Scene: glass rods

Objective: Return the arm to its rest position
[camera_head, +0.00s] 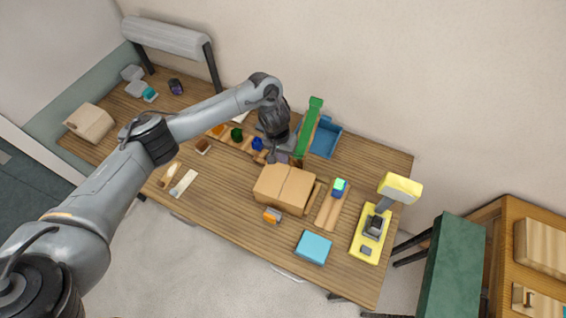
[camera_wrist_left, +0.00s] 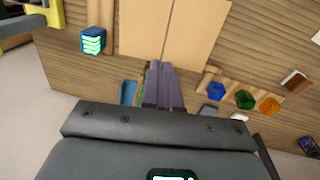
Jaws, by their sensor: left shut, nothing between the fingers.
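My left arm reaches in from the left over the wooden table (camera_head: 225,202) in the head view. Its gripper (camera_head: 287,157) hangs just behind the cardboard box (camera_head: 284,188), close to the green upright piece (camera_head: 308,130). In the left wrist view the two dark fingers (camera_wrist_left: 161,68) lie side by side, shut with nothing between them. The arm hides part of the table and the rack's end in the head view. My right gripper is not in view.
A blue bin (camera_head: 325,139) stands behind the gripper. A yellow device (camera_head: 371,236), a light-blue block (camera_head: 314,247) and a small wooden stand lie to the right. A grey roll on posts (camera_head: 166,38) stands back left. The table's front left is fairly clear.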

